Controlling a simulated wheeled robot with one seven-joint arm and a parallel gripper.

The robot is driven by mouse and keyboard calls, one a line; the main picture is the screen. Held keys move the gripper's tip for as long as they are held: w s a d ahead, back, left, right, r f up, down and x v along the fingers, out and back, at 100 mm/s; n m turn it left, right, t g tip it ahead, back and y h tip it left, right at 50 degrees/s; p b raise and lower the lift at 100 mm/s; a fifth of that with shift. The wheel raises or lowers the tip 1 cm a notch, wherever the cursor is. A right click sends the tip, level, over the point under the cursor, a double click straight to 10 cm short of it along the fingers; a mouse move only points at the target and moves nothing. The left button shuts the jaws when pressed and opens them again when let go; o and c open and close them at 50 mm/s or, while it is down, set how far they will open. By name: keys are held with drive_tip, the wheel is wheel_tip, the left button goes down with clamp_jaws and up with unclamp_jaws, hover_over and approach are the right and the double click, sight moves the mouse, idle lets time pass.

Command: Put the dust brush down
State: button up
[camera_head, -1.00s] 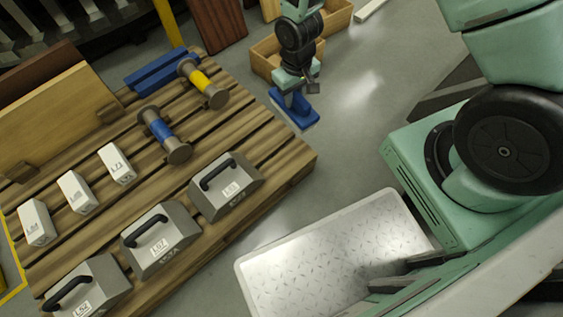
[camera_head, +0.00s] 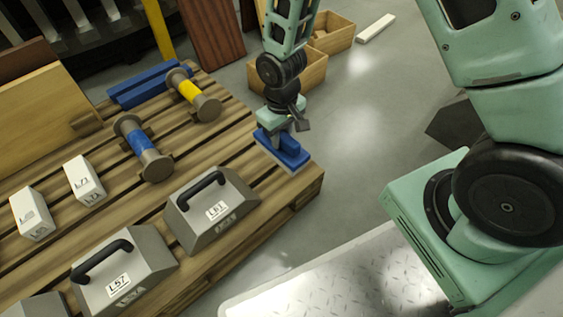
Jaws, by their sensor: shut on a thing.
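My gripper (camera_head: 283,128) points down over the right corner of the wooden pallet (camera_head: 235,243), at the right end of its slatted top. It is shut on the blue dust brush (camera_head: 288,152), which sits low under the jaws at the pallet's corner. I cannot tell whether the brush touches the slats. The fingers are partly hidden by the gripper body and the brush.
Grey cases with black handles, one labelled L61 (camera_head: 211,211) and one L57 (camera_head: 123,274), stand along the pallet's front edge. Wooden boxes (camera_head: 301,72) are on the floor beyond.

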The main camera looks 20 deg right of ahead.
sight(281, 154)
wheel_tip(281, 154, down, 7)
drive_tip(key=b, duration=0.4)
drive_tip(key=shift+f, duration=0.1)
drive_tip(key=shift+f, duration=0.2)
drive_tip(key=o, duration=0.9)
